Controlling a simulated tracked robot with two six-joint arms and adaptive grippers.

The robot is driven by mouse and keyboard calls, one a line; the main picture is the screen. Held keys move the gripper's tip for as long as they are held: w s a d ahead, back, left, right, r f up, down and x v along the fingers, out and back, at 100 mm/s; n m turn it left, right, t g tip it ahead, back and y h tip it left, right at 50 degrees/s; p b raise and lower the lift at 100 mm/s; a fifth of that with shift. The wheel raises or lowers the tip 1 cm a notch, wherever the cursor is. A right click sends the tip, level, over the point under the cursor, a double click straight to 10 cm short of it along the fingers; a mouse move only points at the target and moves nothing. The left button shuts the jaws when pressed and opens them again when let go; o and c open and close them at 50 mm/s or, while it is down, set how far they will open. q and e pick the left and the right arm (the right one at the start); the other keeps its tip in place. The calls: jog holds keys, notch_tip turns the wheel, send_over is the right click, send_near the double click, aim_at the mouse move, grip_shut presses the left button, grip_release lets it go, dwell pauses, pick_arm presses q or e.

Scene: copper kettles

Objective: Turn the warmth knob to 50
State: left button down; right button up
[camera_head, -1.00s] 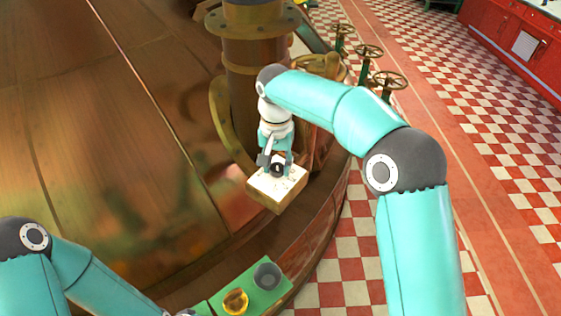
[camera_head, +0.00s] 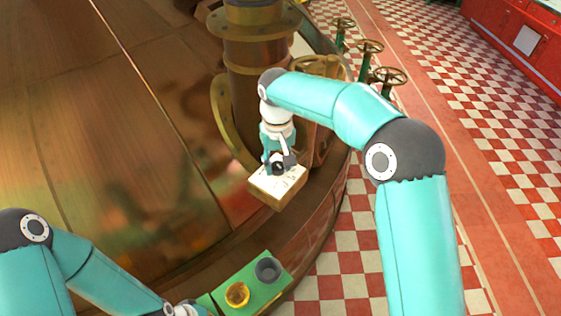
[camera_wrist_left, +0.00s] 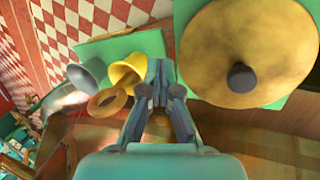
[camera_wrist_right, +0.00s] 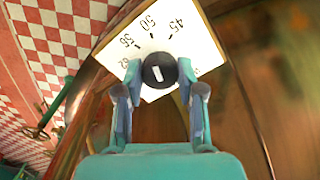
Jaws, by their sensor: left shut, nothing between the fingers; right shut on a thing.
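The warmth knob (camera_wrist_right: 158,73) is black with a short white mark, on a white dial plate (camera_wrist_right: 125,48) printed with 45, 50, 56 and 62 in the right wrist view. The mark stands nearly upright in that picture, roughly toward 50; its exact reading I cannot tell. My right gripper (camera_wrist_right: 160,92) is shut on the knob, one finger on each side. In the head view the dial box (camera_head: 278,197) sits on the kettle's rim under my right gripper (camera_head: 279,165). My left gripper (camera_wrist_left: 160,92) is shut and empty; its fingers are out of the head view.
A grey cup (camera_head: 268,270) and a yellow cup (camera_head: 237,294) are on a green mat (camera_head: 258,296). A brass disc with a grey knob (camera_wrist_left: 242,77) is close to my left gripper. A thick pipe (camera_head: 255,70) rises behind the dial box. Valve wheels (camera_head: 368,47) stand right of the kettle.

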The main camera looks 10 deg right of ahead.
aim_at(278, 165)
jog(key=o, duration=1.1)
jog(key=shift+o, duration=0.2)
jog(key=shift+r, duration=0.5)
notch_tip(278, 165, up, 11)
jog(key=shift+s+f, duration=0.1)
jog(key=shift+f, duration=0.05)
